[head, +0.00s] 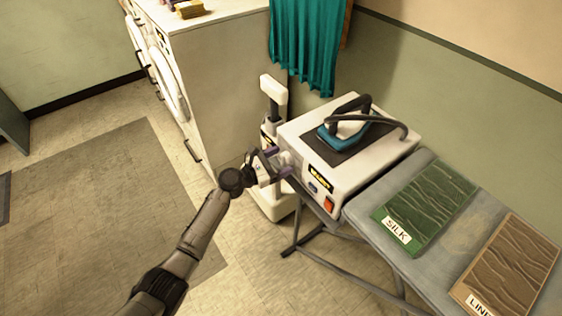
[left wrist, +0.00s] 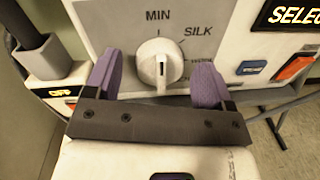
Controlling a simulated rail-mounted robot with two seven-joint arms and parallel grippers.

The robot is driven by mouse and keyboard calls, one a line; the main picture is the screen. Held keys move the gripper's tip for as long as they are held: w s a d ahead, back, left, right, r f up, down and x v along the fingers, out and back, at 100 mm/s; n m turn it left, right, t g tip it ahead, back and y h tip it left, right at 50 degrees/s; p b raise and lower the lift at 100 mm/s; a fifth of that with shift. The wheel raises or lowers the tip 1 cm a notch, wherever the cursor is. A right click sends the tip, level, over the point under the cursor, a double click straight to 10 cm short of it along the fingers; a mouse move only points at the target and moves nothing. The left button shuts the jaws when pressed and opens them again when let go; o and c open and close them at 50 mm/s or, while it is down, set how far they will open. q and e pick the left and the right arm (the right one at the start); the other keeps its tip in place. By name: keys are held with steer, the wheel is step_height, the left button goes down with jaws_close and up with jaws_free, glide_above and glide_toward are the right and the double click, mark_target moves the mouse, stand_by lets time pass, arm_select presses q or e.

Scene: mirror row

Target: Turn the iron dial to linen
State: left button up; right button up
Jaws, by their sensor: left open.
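The iron (head: 347,127), black and teal, rests on a white station box (head: 317,176). In the left wrist view the white round dial (left wrist: 159,66) sits on the box's grey front panel (left wrist: 120,25). Its dark mark stands vertical, in line with the MIN tick. SILK is printed to its upper right; the labels lower right are small and partly hidden by a finger. My left gripper (head: 277,163) is at the box's front, open, its purple fingers on either side of the dial with visible gaps. My right gripper is not in view.
An orange switch (left wrist: 295,68) and a blue button (left wrist: 251,67) are right of the dial. A white stand (head: 272,92) is left of the box. The grey ironing board (head: 372,210) carries a green SILK cloth (head: 425,203) and brown LINEN cloth (head: 512,262). Open floor lies left.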

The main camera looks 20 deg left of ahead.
arm_select(q)
steer(key=shift+w+d, duration=0.15)
steer(key=shift+w, duration=0.05)
steer(key=c, duration=0.9)
